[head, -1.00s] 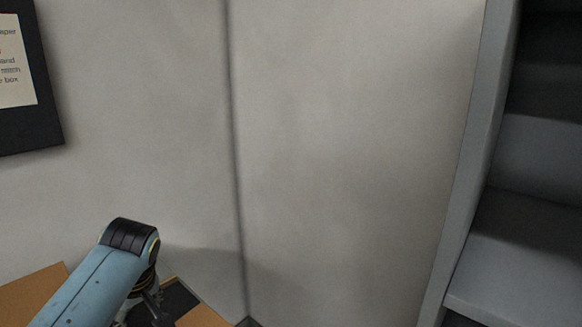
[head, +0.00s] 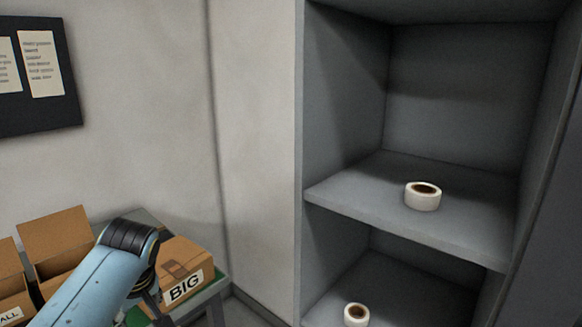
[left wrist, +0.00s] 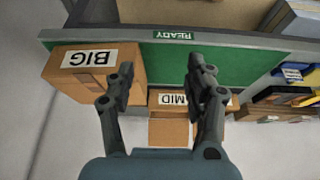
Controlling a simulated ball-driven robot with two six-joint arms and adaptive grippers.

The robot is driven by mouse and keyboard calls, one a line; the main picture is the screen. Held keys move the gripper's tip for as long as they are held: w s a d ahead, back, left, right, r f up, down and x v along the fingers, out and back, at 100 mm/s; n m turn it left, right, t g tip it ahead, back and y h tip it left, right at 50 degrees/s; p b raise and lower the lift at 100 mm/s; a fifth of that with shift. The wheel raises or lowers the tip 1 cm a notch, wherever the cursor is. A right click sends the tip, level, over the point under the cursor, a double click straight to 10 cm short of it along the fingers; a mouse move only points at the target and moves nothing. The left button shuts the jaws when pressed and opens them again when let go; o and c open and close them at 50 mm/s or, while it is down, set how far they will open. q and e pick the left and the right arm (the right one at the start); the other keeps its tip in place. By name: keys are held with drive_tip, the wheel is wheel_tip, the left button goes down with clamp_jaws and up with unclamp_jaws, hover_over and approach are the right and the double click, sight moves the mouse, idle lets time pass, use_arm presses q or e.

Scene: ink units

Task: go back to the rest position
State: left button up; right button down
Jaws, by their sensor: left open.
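My left gripper (left wrist: 160,80) is open in the left wrist view, with nothing between its fingers. It is over the green front area of a table, beside a box labelled BIG (left wrist: 75,72) and near a box labelled MID (left wrist: 168,127). In the head view my left arm comes in from the lower left, in front of the closed BIG box (head: 190,262). The gripper's fingers are mostly cut off at the bottom there. My right gripper is in neither view.
A grey shelf (head: 405,185) stands at the right, with a white tape roll (head: 423,198) on one board and another roll (head: 355,314) below. An open cardboard box (head: 55,240) stands at the left. A dark notice board (head: 60,95) hangs on the wall.

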use_arm(q)
drive_tip(key=s+a+f+m+g+b, duration=0.15)
drive_tip(key=s+f+b, duration=0.45)
drive_tip(key=s+f, duration=0.85)
drive_tip(key=s+f+m+g+b, duration=0.1)
drive_tip(key=s+f+g+b, duration=0.2)
drive_tip(key=s+f+b, duration=1.15)
drive_tip(key=s+f+m+t+h+b, duration=0.1)
drive_tip(key=s+f+m, duration=0.6)
drive_tip(key=s+f, duration=1.6)
wheel_tip(320, 180, down, 4)
drive_tip(key=shift+d+r+t+h, duration=0.15)
drive_tip(key=shift+t+h, duration=0.2)
drive_tip(key=shift+h, duration=0.35)
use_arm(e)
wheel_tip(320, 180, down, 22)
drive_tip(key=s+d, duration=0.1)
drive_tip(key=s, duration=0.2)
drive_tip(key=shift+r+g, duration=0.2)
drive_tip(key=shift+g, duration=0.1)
